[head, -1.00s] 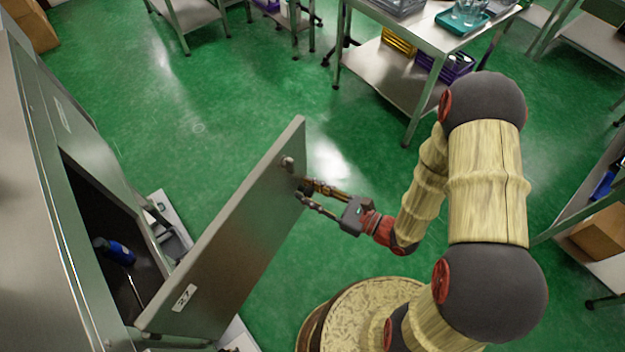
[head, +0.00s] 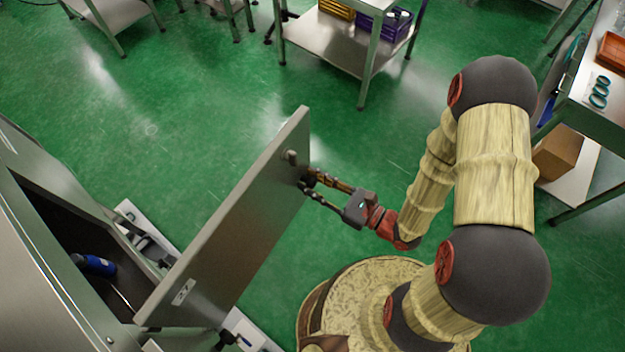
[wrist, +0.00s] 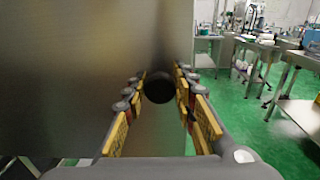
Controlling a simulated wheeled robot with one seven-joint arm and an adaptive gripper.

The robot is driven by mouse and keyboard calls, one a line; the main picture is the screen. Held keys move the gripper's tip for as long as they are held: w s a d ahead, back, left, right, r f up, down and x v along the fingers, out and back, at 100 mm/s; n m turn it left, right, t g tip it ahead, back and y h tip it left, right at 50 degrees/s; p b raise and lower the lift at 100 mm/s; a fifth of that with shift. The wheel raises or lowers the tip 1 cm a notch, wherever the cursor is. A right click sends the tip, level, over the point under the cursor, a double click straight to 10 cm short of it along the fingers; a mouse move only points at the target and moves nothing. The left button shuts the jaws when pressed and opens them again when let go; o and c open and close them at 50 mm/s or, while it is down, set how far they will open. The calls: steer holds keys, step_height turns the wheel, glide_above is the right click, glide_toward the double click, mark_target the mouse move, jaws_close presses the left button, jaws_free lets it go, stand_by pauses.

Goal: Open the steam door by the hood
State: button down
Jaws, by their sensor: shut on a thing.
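The steam door (head: 232,232) is a flat grey metal panel, swung wide open from the cabinet (head: 38,262) at the left of the head view. The door fills the left of that view.
A dark cabinet opening holds a blue item (head: 97,264). A steel table (head: 335,45) with purple and yellow bins stands at the back. A bench (head: 590,110) with a cardboard box (head: 558,153) stands at the right. Green floor between is clear.

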steer(key=c, duration=1.5)
jaws_free()
steer(key=shift+v, duration=5.95)
steer(key=shift+r, duration=0.1)
